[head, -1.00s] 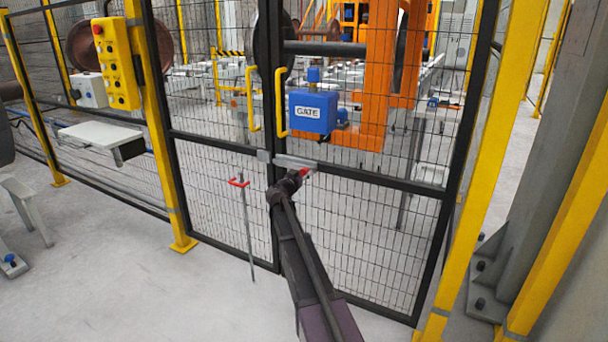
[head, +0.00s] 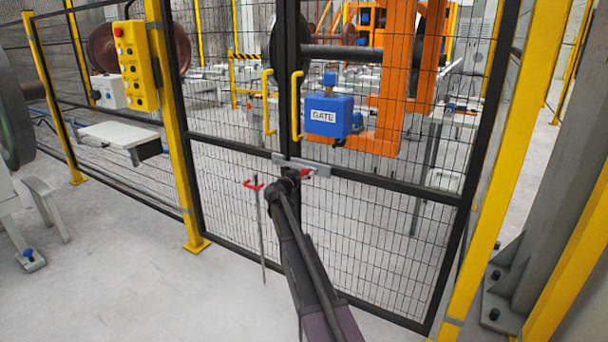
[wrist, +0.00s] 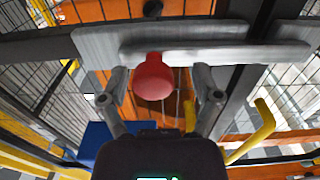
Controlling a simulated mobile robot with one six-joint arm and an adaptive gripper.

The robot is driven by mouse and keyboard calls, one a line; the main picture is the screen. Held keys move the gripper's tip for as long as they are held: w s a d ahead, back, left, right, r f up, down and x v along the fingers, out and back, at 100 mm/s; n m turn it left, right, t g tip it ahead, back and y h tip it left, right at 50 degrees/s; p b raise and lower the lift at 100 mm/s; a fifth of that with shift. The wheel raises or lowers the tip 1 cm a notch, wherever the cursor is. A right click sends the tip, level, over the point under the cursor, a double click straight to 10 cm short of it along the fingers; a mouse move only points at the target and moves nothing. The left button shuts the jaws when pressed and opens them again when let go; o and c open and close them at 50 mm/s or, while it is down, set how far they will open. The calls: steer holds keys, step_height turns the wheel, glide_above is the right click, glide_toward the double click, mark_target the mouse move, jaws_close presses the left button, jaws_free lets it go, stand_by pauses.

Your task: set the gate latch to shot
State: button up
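The gate latch (head: 316,169) is a grey metal bar across the meeting stiles of the mesh gate, below the blue GATE box (head: 329,115). Its red knob (head: 306,173) is beside my gripper (head: 295,176) in the head view. In the wrist view the latch bar (wrist: 225,52) runs across the top and the red knob (wrist: 153,75) hangs between the fingers. My gripper (wrist: 162,88) is open around the knob, which is nearer the left finger, with a clear gap on the right. I cannot tell whether the bar's end sits in the keeper.
Yellow handles (head: 297,105) stand above the latch. A red-topped thin rod (head: 258,215) stands by the left leaf. A yellow button box (head: 138,65) and a white shelf (head: 112,134) are at left. Yellow posts (head: 505,170) are at right. The floor at left front has free room.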

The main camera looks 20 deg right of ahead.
steer(key=shift+s+a, duration=0.1)
steer(key=shift+s, duration=0.1)
steer(key=v, duration=1.1)
steer(key=shift+s+a, duration=0.2)
steer(key=shift+a, duration=0.1)
stand_by(0.3)
steer(key=s+a+f+n+g+y, duration=0.1)
steer(key=s+f+n+g+y, duration=0.2)
steer(key=s+f, duration=0.6)
steer(key=s+a+f+n+g+y, duration=0.1)
steer(key=s+a+f+g+y, duration=0.25)
steer(key=s, duration=0.95)
steer(key=s+a+f+n+g+y, duration=0.25)
steer(key=s+a+y, duration=0.2)
steer(key=s, duration=0.45)
steer(key=s+a+f+n+g+y, duration=0.25)
steer(key=s+a+f+n, duration=0.2)
steer(key=s, duration=0.45)
step_height(320, 180, up, 31)
steer(key=p, duration=3)
steer(key=shift+w+a+m+y, duration=0.25)
steer(key=shift+w+m+y, duration=0.05)
steer(key=shift+y, duration=0.05)
